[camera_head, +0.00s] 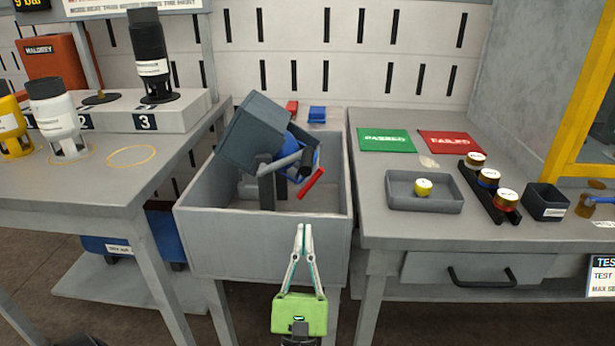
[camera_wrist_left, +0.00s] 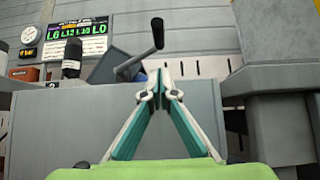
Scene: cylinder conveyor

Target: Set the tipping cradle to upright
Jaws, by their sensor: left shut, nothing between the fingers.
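The tipping cradle (camera_head: 257,132) is a dark grey box-like holder, tilted over inside a grey open bin in the head view. A crank-like lever with a dark handle (camera_head: 307,161) stands at its right side, with blue and red parts beside it. In the left wrist view the cradle (camera_wrist_left: 112,66) and the dark handle (camera_wrist_left: 158,33) show above the bin wall. My left gripper (camera_head: 304,228) is shut and empty, in front of the bin's front wall and below the handle. Its closed fingers (camera_wrist_left: 166,75) point toward the bin. My right gripper is not in view.
The grey bin (camera_head: 262,247) has high walls around the cradle. A bench on the right holds a grey tray (camera_head: 425,204), a rack of capped cylinders (camera_head: 490,196) and green and red mats.

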